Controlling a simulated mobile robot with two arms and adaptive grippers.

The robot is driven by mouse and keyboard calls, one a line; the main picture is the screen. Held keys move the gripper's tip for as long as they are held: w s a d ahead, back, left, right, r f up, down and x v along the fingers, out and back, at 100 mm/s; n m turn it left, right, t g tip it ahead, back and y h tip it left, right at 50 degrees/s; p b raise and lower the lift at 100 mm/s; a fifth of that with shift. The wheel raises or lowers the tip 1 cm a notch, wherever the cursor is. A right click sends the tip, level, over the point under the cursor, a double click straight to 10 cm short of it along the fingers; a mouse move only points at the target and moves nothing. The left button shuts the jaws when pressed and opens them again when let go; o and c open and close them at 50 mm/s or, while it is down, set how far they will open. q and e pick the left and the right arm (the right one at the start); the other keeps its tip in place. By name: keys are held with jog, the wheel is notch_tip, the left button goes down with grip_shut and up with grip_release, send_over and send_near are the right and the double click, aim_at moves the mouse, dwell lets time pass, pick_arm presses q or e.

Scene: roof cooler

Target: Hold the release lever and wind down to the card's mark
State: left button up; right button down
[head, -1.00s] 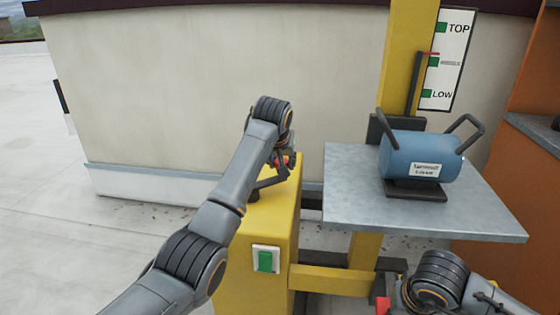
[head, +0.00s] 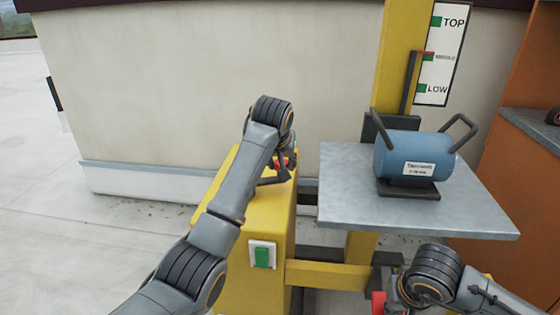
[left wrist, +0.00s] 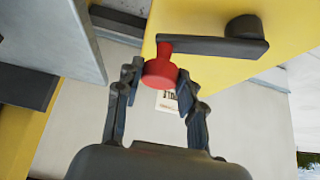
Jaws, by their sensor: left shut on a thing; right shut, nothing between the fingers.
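The yellow winch post (head: 235,275) stands left of centre. My left gripper (left wrist: 160,82) is shut on the red knob (left wrist: 159,71) at the end of a dark crank arm (left wrist: 210,45) on the post. The lift table (head: 345,205) carries a blue cylinder (head: 412,155). Its red pointer (head: 422,52) sits just above the middle green mark on the scale board (head: 438,68), between TOP and LOW. My right gripper (head: 388,290) is shut and empty, low beside a red part (head: 378,303), perhaps the lever's end; contact cannot be told.
The yellow mast (head: 402,40) rises behind the table, with a yellow crossbar (head: 325,275) below it. A green button in a white frame (head: 262,256) is on the post. An orange cabinet (head: 490,250) is at right. The roof at left is clear.

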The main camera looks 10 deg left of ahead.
pick_arm(q)
jog(key=shift+s+d+f, duration=0.1)
jog(key=shift+s+f, duration=0.1)
jog(key=shift+s, duration=0.7)
jog(key=o, duration=1.3)
jog(key=shift+s, duration=0.2)
jog(key=shift+c, duration=0.2)
pick_arm(e)
jog(key=shift+s, duration=0.1)
pick_arm(q)
jog(key=shift+r, duration=0.1)
jog(key=shift+d+r, duration=0.1)
pick_arm(e)
jog(key=shift+r+p, duration=0.4)
jog(key=shift+p, duration=0.05)
pick_arm(q)
notch_tip(320, 180, up, 8)
jog(key=p, duration=0.9)
pick_arm(e)
notch_tip(320, 180, up, 9)
